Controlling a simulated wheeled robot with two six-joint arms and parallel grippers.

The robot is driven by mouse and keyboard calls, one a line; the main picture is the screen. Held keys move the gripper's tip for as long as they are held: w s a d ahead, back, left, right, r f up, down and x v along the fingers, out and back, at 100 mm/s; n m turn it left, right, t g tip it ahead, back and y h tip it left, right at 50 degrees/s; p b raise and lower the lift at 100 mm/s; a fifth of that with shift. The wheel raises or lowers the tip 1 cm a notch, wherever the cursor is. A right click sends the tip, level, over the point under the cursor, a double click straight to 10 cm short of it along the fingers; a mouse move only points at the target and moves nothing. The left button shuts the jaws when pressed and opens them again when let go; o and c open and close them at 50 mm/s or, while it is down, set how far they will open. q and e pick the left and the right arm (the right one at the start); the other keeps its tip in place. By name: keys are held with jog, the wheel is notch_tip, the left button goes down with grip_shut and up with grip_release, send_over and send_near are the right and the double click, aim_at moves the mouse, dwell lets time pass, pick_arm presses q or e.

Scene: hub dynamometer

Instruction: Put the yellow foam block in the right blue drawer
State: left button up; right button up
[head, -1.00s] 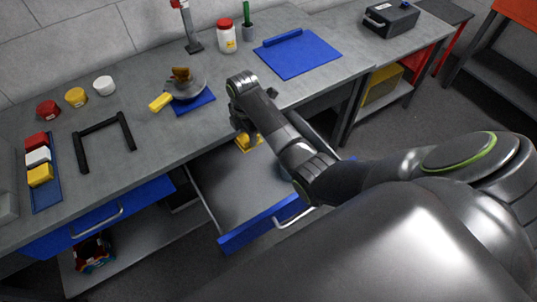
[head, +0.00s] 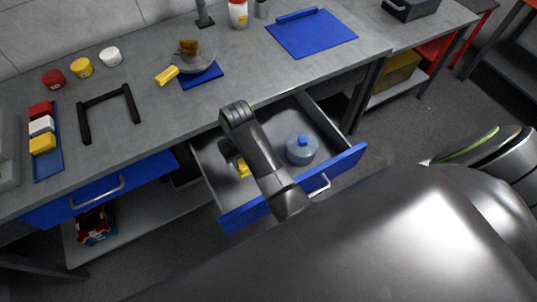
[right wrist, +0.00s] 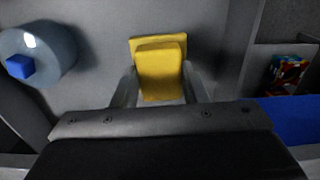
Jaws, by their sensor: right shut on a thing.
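The right blue drawer (head: 347,163) is pulled open in the head view, with its grey inside showing. My right gripper (head: 240,163) is over the left part of the drawer, partly hidden by my wrist. It is shut on the yellow foam block (head: 244,170). In the right wrist view the yellow foam block (right wrist: 160,70) is between the two fingers of my right gripper (right wrist: 160,88), above the grey drawer floor. I cannot tell whether the block touches the floor. My left gripper is not in view.
A round blue-grey container (head: 301,151) with a blue knob sits in the drawer's right part. The left blue drawer (head: 100,190) is closed. On the bench are a tray of coloured blocks (head: 42,143), a black handle (head: 108,96) and a blue mat (head: 312,35).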

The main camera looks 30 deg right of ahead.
aim_at(245, 167)
notch_tip(245, 167, down, 5)
jog(key=shift+s+f, duration=0.1)
jog(key=shift+f+b, duration=0.3)
jog(key=shift+f, duration=2.1)
jog(key=shift+f, duration=0.1)
jog(key=o, duration=0.9)
jog(key=shift+o, duration=0.2)
notch_tip(245, 167, up, 12)
jog(key=shift+r+p, duration=0.15)
jog(key=shift+p, duration=0.35)
